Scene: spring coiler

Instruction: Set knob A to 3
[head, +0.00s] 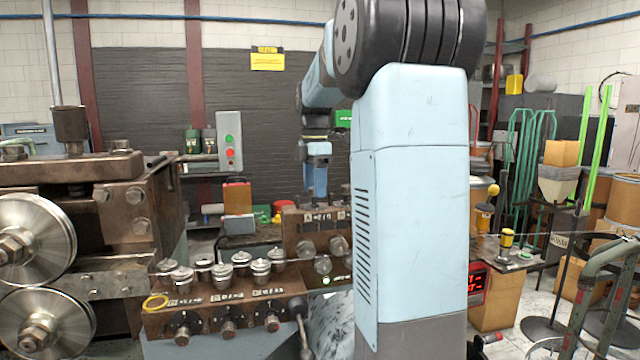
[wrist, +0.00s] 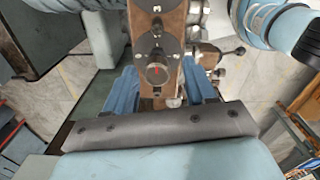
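A dark round knob with a red mark (wrist: 156,73) sits on a brown metal panel (wrist: 143,25) in the wrist view. Its scale is too small to read. My gripper (wrist: 160,88) is open, with one blue finger on each side of the panel and knob, apart from the knob. In the head view my gripper (head: 316,185) points down above the brown control box (head: 290,232). This box has small white lettering along its top and several round knobs on its front. I cannot tell for certain which knob is A.
A lower brown block (head: 240,305) with several metal rollers stands front left of the control box. Large steel rollers (head: 35,240) fill the far left. A black-handled lever (head: 300,320) rises near the block. My arm hides the area right of the box.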

